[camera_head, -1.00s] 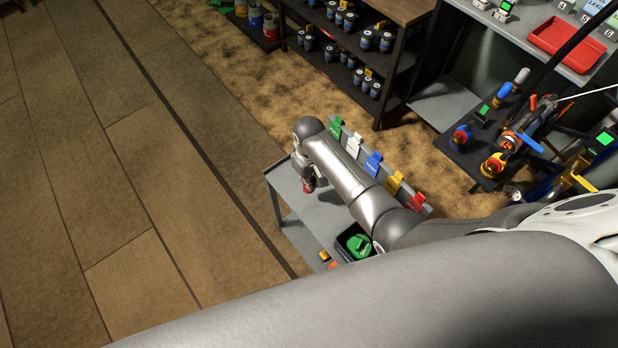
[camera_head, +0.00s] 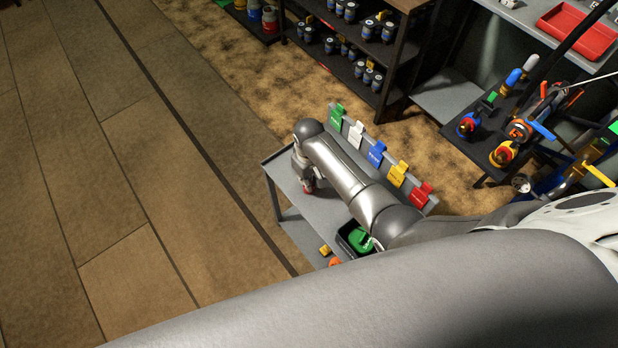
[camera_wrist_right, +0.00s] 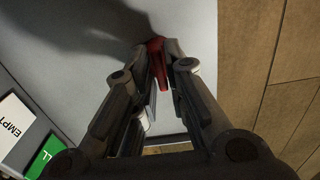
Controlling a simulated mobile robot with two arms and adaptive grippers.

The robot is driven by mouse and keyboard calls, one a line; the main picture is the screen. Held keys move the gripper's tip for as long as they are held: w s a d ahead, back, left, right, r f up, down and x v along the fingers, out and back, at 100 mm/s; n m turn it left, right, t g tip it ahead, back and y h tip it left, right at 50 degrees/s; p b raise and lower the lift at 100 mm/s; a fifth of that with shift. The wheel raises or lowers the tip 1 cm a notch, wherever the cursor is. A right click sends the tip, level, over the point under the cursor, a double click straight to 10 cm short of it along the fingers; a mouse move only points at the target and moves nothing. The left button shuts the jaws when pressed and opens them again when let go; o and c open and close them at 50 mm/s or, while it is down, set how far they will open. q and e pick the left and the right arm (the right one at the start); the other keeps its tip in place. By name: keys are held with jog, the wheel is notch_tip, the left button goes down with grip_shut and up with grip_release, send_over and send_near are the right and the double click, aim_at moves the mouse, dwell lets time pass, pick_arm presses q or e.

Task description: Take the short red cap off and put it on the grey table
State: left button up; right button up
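The short red cap (camera_wrist_right: 158,66) is between the fingertips of my right gripper (camera_wrist_right: 160,52) in the right wrist view, with a finger against each side. In the head view only a small red bit of the cap (camera_head: 309,189) shows under my right gripper (camera_head: 306,181), low at the far left end of the grey table (camera_head: 325,212). The grey table top (camera_wrist_right: 198,22) lies just beneath in the wrist view. Whether the cap touches it is hard to tell. My left gripper is not in view.
Green, white, blue, yellow and red labels (camera_head: 375,153) stand along the table's back rail. A black bin with a green thing (camera_head: 358,239) and small yellow and orange pieces are at the near end. Clear table lies around the gripper; its edge (camera_wrist_right: 218,80) is close.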

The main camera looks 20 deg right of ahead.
jog(key=shift+o, duration=1.4)
notch_tip(320, 180, up, 12)
